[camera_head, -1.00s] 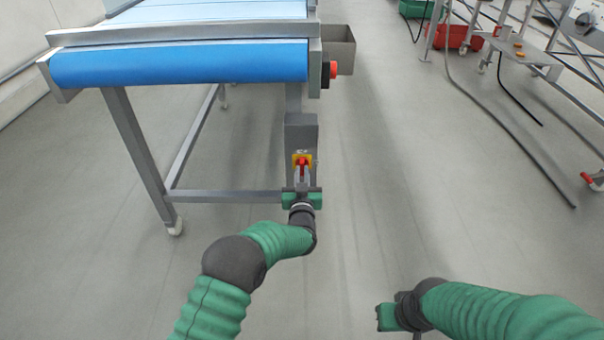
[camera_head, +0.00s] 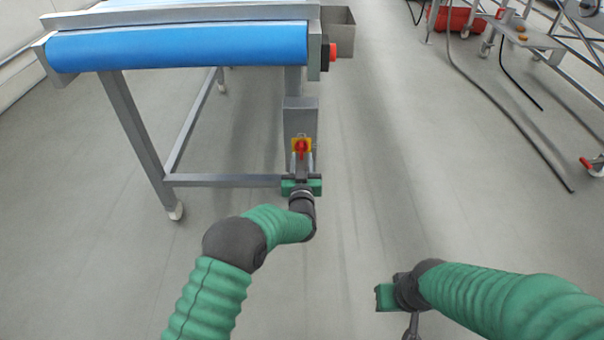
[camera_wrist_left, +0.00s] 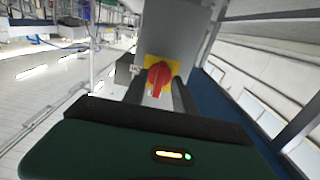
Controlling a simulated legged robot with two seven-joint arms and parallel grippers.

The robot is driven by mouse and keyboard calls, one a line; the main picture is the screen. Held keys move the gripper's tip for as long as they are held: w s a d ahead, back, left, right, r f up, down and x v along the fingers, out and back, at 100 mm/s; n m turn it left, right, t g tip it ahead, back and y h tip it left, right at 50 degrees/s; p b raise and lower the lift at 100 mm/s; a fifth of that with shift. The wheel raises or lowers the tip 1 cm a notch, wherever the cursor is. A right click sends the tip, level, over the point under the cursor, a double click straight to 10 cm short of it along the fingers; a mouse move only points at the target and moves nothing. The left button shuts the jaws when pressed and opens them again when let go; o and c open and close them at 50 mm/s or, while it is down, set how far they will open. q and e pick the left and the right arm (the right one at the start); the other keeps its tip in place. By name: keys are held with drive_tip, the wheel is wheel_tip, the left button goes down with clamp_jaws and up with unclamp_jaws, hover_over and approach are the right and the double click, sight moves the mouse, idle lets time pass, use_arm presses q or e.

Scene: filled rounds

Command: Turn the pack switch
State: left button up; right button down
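The pack switch (camera_head: 301,148) is a red rotary handle on a yellow plate, on a grey box (camera_head: 300,116) fixed to the leg of the blue conveyor. In the left wrist view the switch (camera_wrist_left: 158,77) faces me, its red handle close to upright. My left gripper (camera_head: 303,161) is in front of the switch, its two fingers apart, one on each side of the handle's lower part. I cannot tell whether the fingers touch the handle. My right gripper (camera_head: 378,297) is low at the right, away from the switch; its fingers are not clear.
The conveyor (camera_head: 180,47) with its blue belt stands behind the box. A red button (camera_head: 333,52) and a metal bin (camera_head: 342,30) are at its right end. A wheeled frame (camera_head: 520,38), a red crate (camera_head: 455,18) and cables are at the right. The floor between is clear.

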use_arm(q)
drive_tip(key=s+p, duration=0.6)
drive_tip(key=s, duration=1)
drive_tip(key=shift+p, duration=0.35)
